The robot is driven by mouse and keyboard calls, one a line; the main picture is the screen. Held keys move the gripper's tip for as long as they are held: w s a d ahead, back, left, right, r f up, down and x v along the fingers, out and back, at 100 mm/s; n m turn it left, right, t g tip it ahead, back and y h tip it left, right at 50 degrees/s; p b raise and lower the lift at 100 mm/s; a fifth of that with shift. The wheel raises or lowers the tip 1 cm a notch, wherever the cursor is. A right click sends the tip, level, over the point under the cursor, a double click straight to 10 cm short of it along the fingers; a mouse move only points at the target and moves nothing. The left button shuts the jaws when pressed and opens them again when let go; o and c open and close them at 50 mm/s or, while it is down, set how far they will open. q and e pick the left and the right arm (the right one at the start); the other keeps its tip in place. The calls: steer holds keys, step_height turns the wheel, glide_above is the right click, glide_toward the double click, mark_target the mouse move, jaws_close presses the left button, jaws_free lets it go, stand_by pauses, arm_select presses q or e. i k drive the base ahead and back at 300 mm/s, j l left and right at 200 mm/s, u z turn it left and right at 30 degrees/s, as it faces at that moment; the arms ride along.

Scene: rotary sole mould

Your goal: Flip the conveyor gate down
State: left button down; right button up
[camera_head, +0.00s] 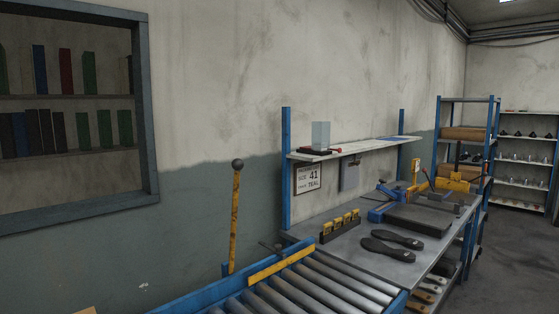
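The conveyor (320,288) has grey rollers in a blue frame and runs in from the bottom of the view. A yellow bar with dark marks and a dark ball on top, seemingly the conveyor gate (235,220), stands nearly upright at the conveyor's left side. Its foot is at the blue frame by a short blue post. A yellow strip (281,263) lies low along the far end of the rollers, with a small dark handle near it. Neither of my grippers is in view.
Beyond the conveyor stands a grey workbench (345,252) with two dark soles (392,245), a yellow-and-black rack (340,225) and a blue-framed mould device (415,212). A shelf (350,148) hangs above it. Open floor (505,260) lies to the right.

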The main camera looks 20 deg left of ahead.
mark_target(238, 164)
steer(key=i+l, duration=0.7)
